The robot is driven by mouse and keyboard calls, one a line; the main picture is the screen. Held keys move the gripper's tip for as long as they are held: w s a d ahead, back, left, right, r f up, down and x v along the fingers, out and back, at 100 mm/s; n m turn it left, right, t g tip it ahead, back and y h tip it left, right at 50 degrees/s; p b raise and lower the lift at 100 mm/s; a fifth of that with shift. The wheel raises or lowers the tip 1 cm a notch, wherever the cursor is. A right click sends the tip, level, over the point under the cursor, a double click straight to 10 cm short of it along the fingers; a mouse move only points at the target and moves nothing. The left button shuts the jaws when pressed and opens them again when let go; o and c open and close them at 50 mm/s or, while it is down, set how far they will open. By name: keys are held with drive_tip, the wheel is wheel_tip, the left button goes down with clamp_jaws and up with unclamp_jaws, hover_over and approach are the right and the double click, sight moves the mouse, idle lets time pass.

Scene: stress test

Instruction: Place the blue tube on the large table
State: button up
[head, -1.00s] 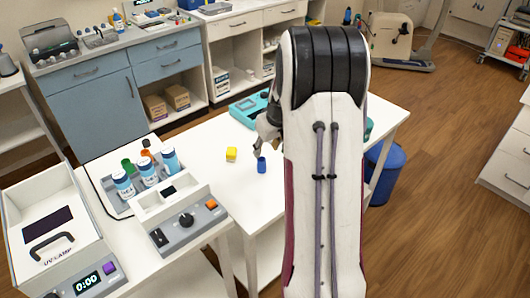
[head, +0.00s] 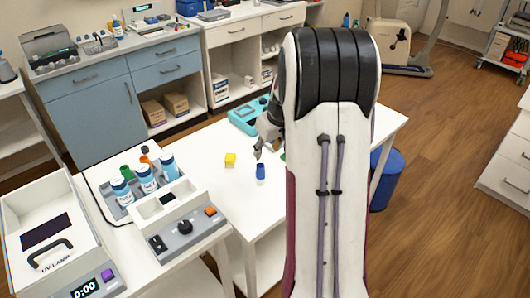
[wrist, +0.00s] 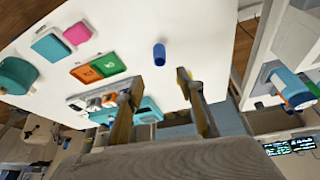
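My gripper (head: 266,150) is just above and behind the tube in the head view. In the wrist view my gripper (wrist: 159,82) is open, with its two fingers spread and nothing between them. The tube is apart from both fingers. My arm hides the right part of the table in the head view.
A rack with several blue-labelled bottles (head: 146,179) and a grey device (head: 184,227) stand left of the tube. A teal device (head: 246,116) lies behind. Pink (wrist: 77,33) and teal (wrist: 52,47) blocks show in the wrist view.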

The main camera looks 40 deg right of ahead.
drive_tip(key=s+a+r+n, duration=0.1)
drive_tip(key=s+a+r, duration=0.2)
drive_tip(key=a+r, duration=0.5)
drive_tip(key=s+a+r, duration=0.4)
drive_tip(key=a+r, duration=0.1)
drive_tip(key=a, duration=0.7)
drive_tip(key=s+a, duration=0.6)
drive_tip(key=s, duration=0.3)
drive_tip(key=s+a+r+t+y, duration=0.1)
drive_tip(key=s+a, duration=0.6)
drive_tip(key=s, duration=0.2)
drive_tip(key=shift+s+n, duration=0.25)
drive_tip(key=shift+n, duration=0.15)
